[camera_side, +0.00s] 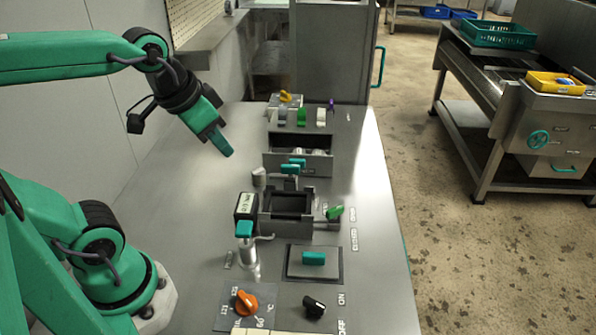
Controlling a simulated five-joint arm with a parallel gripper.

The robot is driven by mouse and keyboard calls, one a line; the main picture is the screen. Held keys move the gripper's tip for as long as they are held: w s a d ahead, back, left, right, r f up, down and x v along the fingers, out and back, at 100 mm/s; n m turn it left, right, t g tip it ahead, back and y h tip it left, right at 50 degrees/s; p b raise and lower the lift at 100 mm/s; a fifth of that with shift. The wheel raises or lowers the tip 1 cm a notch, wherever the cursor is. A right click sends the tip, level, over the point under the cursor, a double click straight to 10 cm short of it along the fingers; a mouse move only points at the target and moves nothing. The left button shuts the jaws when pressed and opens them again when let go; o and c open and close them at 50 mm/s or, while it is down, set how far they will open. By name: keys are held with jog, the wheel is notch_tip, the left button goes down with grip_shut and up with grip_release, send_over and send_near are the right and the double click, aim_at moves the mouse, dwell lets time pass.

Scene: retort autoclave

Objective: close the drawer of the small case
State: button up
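A small grey case (318,166) stands on the metal worktop, in the middle of the picture. Its drawer looks pulled out, with light round items (312,152) showing inside. A teal handle (297,162) is at the front of it. My gripper (222,146) hangs in the air to the left of the case, pointing down and to the right. It is apart from the case and touches nothing that I can see. Its fingers show as one narrow teal shape, so I cannot tell whether there is a gap between them.
Nearer the camera are an open dark box (287,203), a green lever (334,212), a teal-topped valve (245,230), a plate with a teal handle (314,258), an orange knob (246,302) and a black knob (314,305). Coloured switches (301,117) stand behind the case.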

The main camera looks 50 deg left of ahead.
jog(key=w+a+m+g, duration=0.1)
jog(key=w+m+g, duration=0.1)
jog(key=w, duration=0.5)
jog(key=m+g, duration=0.3)
jog(key=m, duration=0.3)
send_near(297, 160)
jog(key=shift+s+d+f, duration=0.1)
jog(key=shift+s+f, duration=0.05)
jog(key=shift+f, duration=0.05)
jog(key=shift+w+f, duration=0.35)
jog(key=shift+f, duration=0.1)
jog(key=shift+f, duration=3.9)
grip_shut()
